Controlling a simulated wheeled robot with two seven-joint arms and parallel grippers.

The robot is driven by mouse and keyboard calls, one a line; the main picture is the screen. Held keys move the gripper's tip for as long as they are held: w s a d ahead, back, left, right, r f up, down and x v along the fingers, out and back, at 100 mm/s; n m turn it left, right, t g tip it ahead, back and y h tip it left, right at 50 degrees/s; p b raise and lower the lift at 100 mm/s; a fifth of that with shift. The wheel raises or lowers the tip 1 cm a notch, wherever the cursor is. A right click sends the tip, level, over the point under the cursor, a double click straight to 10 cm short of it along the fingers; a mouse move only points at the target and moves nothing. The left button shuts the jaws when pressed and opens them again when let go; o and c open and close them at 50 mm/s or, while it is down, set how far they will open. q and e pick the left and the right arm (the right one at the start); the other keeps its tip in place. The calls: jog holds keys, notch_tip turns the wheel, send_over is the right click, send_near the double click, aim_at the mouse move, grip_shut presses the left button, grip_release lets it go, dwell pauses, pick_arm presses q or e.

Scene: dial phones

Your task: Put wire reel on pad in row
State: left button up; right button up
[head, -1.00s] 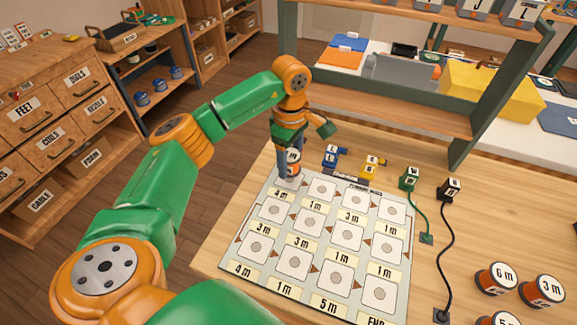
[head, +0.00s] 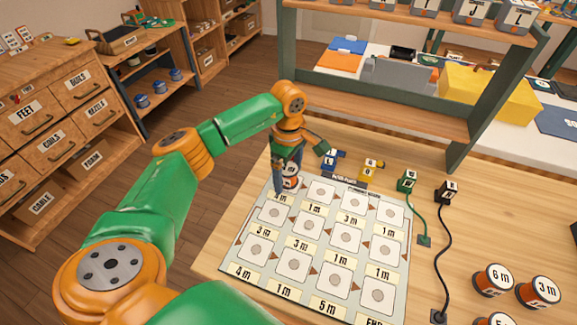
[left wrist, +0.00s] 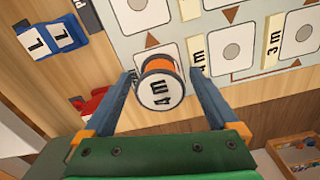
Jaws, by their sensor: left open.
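A wire reel marked 4 m (left wrist: 160,88), orange with white ends, stands on the map board's first pad, at the top-left corner of the grid. In the head view the reel (head: 291,182) is partly hidden by a finger. My left gripper (head: 287,183) is down around it. In the left wrist view the gripper's (left wrist: 165,75) two blue fingers are open, one on each side of the reel, with gaps showing. The board (head: 238,252) has rows of white square pads with length labels; the other pads in view are empty. My right gripper is out of view.
Reels marked 6 m (head: 493,279) and 3 m (head: 539,291) stand at the lower right with another partly cut off. Blue (head: 333,160), yellow (head: 371,170), green (head: 407,181) and black (head: 446,192) connectors stand behind the board. A shelf frame (head: 375,112) rises at the back.

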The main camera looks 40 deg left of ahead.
aim_at(289, 168)
pick_arm(q)
jog(key=shift+r, duration=0.6)
notch_tip(289, 168, up, 11)
jog(key=shift+b, duration=0.35)
